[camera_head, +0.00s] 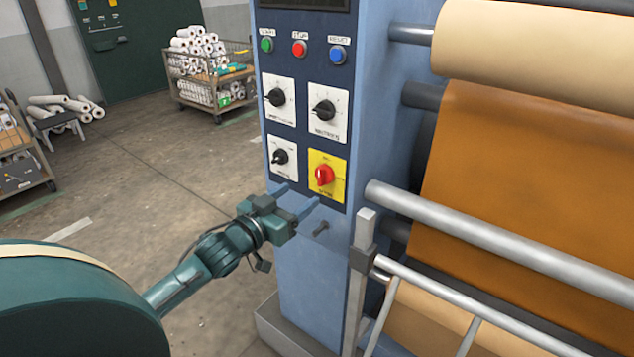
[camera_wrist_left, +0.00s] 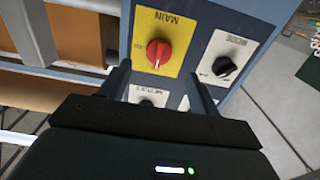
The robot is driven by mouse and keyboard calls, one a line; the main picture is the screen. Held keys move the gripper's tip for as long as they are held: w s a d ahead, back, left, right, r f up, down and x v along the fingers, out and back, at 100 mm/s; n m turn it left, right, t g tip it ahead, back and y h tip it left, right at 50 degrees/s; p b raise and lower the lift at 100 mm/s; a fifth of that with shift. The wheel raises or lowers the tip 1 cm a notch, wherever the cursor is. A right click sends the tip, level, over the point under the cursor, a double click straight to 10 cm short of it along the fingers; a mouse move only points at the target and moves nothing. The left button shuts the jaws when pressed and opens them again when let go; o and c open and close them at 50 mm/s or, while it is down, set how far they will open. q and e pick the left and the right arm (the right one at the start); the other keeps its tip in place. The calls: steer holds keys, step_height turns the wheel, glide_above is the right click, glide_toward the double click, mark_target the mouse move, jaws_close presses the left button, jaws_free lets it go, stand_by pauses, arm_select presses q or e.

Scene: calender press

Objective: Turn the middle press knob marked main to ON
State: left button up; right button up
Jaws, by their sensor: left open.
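The main knob (camera_head: 323,175) is red and sits on a yellow plate (camera_head: 338,194) at the lower right of the blue control panel. In the left wrist view the red knob (camera_wrist_left: 158,54) shows on its yellow plate (camera_wrist_left: 143,20), with the word MAIN upside down. A pale mark shows on the knob, but its exact setting is hard to read. My left gripper (camera_head: 298,198) is open and empty, just below and in front of the knob, apart from it. In the left wrist view its fingers (camera_wrist_left: 158,82) stand apart, with the knob beyond their gap.
Black knobs on white plates (camera_head: 280,97) sit above and to the left. Green, red and blue buttons (camera_head: 299,48) line the top. Metal rollers and a rail (camera_head: 490,242) stand right of the panel.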

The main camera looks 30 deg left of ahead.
mark_target(319, 181)
arm_select(q)
steer(key=w, duration=0.7)
steer(key=shift+w+d, duration=0.1)
steer(key=shift+d, duration=0.2)
steer(key=shift+c, duration=0.5)
steer(key=c, duration=0.9)
steer(key=shift+o, duration=0.2)
